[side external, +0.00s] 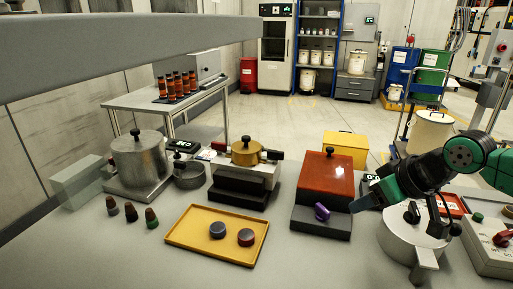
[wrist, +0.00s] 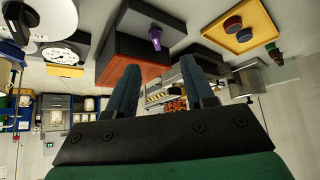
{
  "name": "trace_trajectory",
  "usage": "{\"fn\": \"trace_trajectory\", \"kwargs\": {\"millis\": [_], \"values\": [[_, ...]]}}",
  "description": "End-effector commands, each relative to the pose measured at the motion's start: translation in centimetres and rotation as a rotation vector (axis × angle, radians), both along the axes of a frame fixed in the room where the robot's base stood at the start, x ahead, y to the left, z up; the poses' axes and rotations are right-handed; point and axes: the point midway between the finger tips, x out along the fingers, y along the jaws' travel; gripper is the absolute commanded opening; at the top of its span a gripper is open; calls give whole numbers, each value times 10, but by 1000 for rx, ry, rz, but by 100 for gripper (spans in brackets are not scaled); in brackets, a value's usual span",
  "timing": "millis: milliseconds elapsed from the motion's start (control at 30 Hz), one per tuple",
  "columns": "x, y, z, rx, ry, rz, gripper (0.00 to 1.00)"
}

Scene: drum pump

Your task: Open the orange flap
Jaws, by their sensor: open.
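The orange flap (side external: 326,174) is a sloped, red-orange lid with a black knob (side external: 329,151) at its upper edge. It lies closed over a black base box (side external: 320,222). A purple handle (side external: 321,211) sits on the front of this base. In the wrist view, which looks upside down, part of the orange flap (wrist: 108,75) shows behind a finger, and the purple handle (wrist: 155,38) shows above it. My gripper (side external: 362,203) is just right of the flap and base, apart from the flap as far as I can see. Its two fingers (wrist: 162,85) are spread and empty.
A yellow tray (side external: 180,240) with two round knobs lies left of the box. A round white canister (side external: 397,240) stands under my arm. A brass-lidded unit (side external: 246,160) stands to the left, and a yellow bin (side external: 345,147) behind.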

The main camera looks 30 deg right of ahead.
Motion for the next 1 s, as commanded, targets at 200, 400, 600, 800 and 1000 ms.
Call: {"fn": "trace_trajectory", "kwargs": {"millis": [200, 400, 600, 800, 1000], "values": [[2, -1, 2, 1, 2, -3, 62], [32, -12, 26, 4, 32, -55, 62], [93, -41, 51, 14, 89, -154, 62], [156, -79, 49, 25, 148, -255, 62], [200, -116, 26, 37, 198, -342, 62]]}}
